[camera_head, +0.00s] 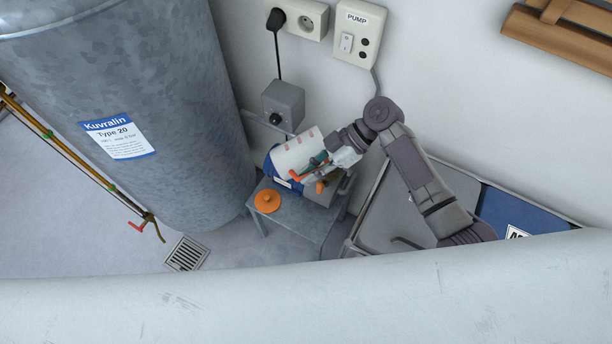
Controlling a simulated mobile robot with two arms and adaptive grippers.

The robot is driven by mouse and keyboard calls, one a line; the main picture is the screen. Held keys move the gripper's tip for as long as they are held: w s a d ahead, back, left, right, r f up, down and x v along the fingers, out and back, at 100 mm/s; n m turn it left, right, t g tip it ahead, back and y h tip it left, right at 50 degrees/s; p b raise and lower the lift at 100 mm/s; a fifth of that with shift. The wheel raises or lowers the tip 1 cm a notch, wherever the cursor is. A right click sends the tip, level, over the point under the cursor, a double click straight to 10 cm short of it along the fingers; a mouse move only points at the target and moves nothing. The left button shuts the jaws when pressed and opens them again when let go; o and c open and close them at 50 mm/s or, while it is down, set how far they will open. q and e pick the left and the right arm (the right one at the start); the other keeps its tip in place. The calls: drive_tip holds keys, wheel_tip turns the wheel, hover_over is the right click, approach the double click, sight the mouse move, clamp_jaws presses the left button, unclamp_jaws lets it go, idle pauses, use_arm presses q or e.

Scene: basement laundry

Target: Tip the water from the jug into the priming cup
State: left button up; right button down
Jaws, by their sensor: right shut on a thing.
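The jug (297,153) is white with reddish marks and looks tilted. My right gripper (321,164) is shut on it at its right side, above a small grey table (307,216). The jug covers part of a blue and grey pump (269,168) on that table. The priming cup is not clear to me; a small orange part (321,187) shows just below the gripper and may belong to it. The jug's mouth and any water cannot be made out. My left gripper is out of view.
A round orange cap (267,201) lies on the table. A large galvanised tank (160,70) stands left. A grey box (284,103) and a pump switch (346,43) are on the wall. A pale curved surface (300,300) blocks the bottom of the view.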

sight(328, 161)
drive_tip(key=shift+w+d+r+g+y+b, duration=0.15)
drive_tip(key=shift+d+r+y+b, duration=0.05)
drive_tip(key=shift+d+y+b, duration=0.25)
drive_tip(key=shift+w+d+r+g+y+b, duration=0.2)
drive_tip(key=shift+d+y+b, duration=0.15)
drive_tip(key=shift+d+b, duration=0.15)
drive_tip(key=shift+w+d+r+g+y+b, duration=0.2)
drive_tip(key=shift+d+r+y+b, duration=0.3)
drive_tip(key=shift+y+b, duration=0.4)
drive_tip(key=shift+w+d+r+g+y+b, duration=0.15)
drive_tip(key=shift+d+r+y+b, duration=0.25)
drive_tip(key=shift+d+y+b, duration=0.4)
drive_tip(key=shift+a+r, duration=0.1)
drive_tip(key=shift+a, duration=0.05)
